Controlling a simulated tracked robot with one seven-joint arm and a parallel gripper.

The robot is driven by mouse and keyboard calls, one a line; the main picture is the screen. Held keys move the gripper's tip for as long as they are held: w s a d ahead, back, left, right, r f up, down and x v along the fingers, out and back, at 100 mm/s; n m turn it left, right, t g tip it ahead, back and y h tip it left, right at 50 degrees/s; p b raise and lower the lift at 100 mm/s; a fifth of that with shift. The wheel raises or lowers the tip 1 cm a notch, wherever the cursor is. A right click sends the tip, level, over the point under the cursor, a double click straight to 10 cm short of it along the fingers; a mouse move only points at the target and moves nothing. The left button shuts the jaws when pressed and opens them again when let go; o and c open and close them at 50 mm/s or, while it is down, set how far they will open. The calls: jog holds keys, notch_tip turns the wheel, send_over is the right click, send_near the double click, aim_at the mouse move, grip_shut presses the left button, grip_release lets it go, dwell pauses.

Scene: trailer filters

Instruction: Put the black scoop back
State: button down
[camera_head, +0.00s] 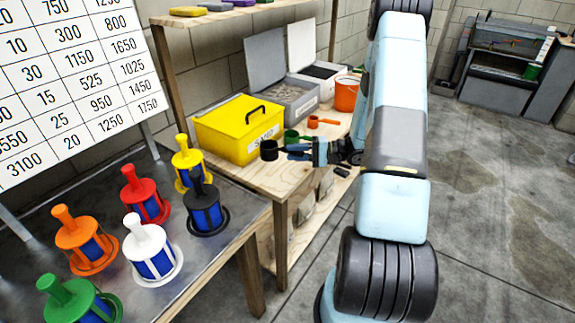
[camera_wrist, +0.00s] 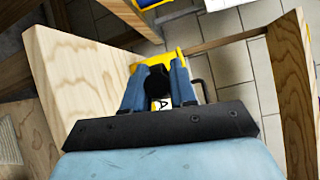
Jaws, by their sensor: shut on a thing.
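The black scoop (camera_head: 269,150) shows in the head view in front of the yellow box, at the front of the wooden bench. My gripper (camera_head: 298,152) comes in from the right with its blue fingers shut on the scoop's handle side; the handle is mostly hidden. In the wrist view, my gripper (camera_wrist: 158,88) has the dark scoop (camera_wrist: 156,82) between its fingertips, with yellow behind it. I cannot tell whether the scoop touches the bench top.
The bench (camera_head: 262,180) holds a yellow lidded box (camera_head: 222,135), open grey bins (camera_head: 290,100), a green scoop (camera_head: 291,137), an orange scoop (camera_head: 314,121) and an orange bucket (camera_head: 346,93). Several coloured filters stand on the metal table (camera_head: 190,262) at left. Open floor lies right.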

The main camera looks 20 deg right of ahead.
jog(key=shift+w+a+f, duration=0.2)
jog(key=shift+a+f, duration=0.15)
jog(key=shift+f, duration=0.15)
jog(key=shift+w+a+f, duration=0.2)
jog(key=shift+a+f, duration=0.1)
jog(key=shift+f, duration=0.2)
jog(key=shift+w+a+f, duration=0.1)
jog(key=shift+w+f, duration=0.05)
jog(key=shift+f, duration=1.55)
jog(key=c, duration=0.9)
grip_release()
